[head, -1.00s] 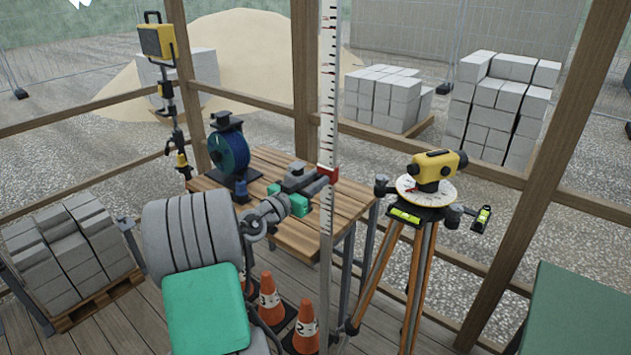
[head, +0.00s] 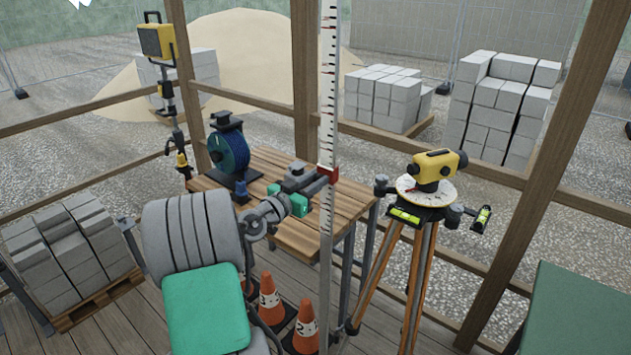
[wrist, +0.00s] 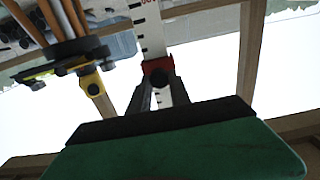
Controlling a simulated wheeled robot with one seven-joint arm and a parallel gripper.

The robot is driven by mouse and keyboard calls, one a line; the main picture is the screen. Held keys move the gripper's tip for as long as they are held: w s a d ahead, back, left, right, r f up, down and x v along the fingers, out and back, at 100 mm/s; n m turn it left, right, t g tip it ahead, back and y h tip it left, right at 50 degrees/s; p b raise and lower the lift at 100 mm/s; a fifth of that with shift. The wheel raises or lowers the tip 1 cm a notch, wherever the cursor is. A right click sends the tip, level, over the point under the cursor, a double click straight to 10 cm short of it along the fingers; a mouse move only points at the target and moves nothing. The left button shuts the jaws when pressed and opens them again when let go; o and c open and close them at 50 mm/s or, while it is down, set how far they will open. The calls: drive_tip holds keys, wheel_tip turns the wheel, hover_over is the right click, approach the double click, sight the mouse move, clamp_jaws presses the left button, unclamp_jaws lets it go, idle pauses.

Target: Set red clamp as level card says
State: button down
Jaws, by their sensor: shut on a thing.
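The red clamp (head: 328,174) sits around the tall white levelling staff (head: 329,95), which stands upright in front of the wooden table. My gripper (head: 317,182) is shut on the clamp from the left. In the wrist view the red clamp (wrist: 158,71) lies between my two dark fingers (wrist: 158,92), with the staff passing behind it. A yellow level (head: 438,166) stands on a tripod to the right, with a round white dial under it. I cannot make out a level card, and the staff's figures are too small to read.
The wooden table (head: 285,228) behind the staff carries a blue reel (head: 229,152). Traffic cones (head: 306,325) stand low beside the staff. The tripod legs (head: 420,275) stand close on the right. A green surface (head: 580,310) fills the lower right.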

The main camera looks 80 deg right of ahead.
sight(326, 188)
drive_tip(key=shift+f, duration=0.1)
wheel_tip(326, 188, down, 5)
drive_tip(key=b, duration=0.6)
drive_tip(key=c, duration=1.2)
unclamp_jaws()
drive_tip(key=b+v, duration=0.2)
drive_tip(key=v, duration=0.5)
drive_tip(key=shift+w+a, duration=0.15)
drive_tip(key=shift+a, duration=0.25)
